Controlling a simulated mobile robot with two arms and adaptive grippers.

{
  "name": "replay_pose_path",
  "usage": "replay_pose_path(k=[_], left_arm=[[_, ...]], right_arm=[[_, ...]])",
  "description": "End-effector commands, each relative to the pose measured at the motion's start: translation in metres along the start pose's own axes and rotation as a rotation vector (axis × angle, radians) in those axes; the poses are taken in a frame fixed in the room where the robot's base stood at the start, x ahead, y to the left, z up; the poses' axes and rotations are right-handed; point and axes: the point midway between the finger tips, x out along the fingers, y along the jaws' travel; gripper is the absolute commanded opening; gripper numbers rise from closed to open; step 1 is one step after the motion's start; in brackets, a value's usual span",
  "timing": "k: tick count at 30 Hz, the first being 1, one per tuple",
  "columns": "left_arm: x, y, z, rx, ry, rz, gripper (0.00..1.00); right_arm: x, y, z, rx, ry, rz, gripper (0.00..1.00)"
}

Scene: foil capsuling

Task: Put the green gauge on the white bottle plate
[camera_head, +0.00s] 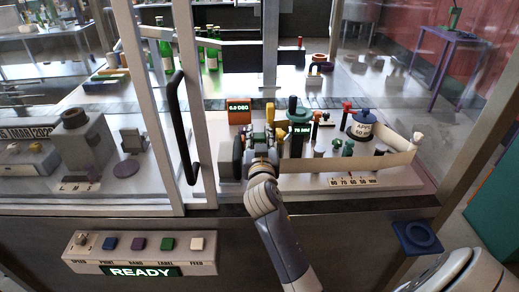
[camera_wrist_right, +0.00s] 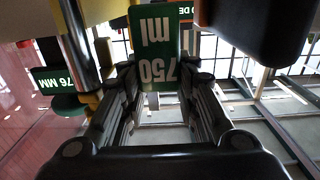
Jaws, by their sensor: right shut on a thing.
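The green gauge (camera_wrist_right: 155,45) is a green block with white "750 ml" lettering, upside down in the right wrist view. My right gripper (camera_wrist_right: 160,95) is shut on it, with a finger on each side. In the head view my right gripper (camera_head: 260,145) is over the left part of the white machine base (camera_head: 375,183), in front of the orange-framed display. The gripper mostly hides the gauge there. I cannot clearly make out the white bottle plate; the gripper and arm cover part of that area. My left gripper is not in view.
A dark post with a "76 MM" display (camera_head: 299,128) stands close right of the gripper. A curved cream band and a blue-topped pot (camera_head: 362,124) are farther right. A white frame post and black handle (camera_head: 181,130) stand at left. Green bottles (camera_head: 212,52) are behind.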

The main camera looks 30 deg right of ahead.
Motion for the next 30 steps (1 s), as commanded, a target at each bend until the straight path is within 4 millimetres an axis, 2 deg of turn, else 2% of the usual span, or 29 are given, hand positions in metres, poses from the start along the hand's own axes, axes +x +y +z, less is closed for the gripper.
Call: replay_pose_path(k=[5,11,24,25,26,30], left_arm=[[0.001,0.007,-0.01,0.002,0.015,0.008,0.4],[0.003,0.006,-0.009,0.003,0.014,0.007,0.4],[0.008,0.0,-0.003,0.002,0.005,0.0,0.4],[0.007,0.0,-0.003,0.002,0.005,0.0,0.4],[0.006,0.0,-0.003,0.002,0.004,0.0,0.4],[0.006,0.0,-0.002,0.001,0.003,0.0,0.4]], right_arm=[[0.0,0.0,0.015,0.0,0.0,0.001,0.04],[0.0,0.001,0.043,-0.001,0.0,0.001,0.04],[0.0,0.0,0.051,0.002,0.002,0.001,0.04],[0.0,0.0,0.051,0.002,0.002,0.001,0.31],[0.0,0.0,0.05,0.001,0.002,0.001,0.37],[0.0,0.0,0.05,0.001,0.002,0.001,0.37]])
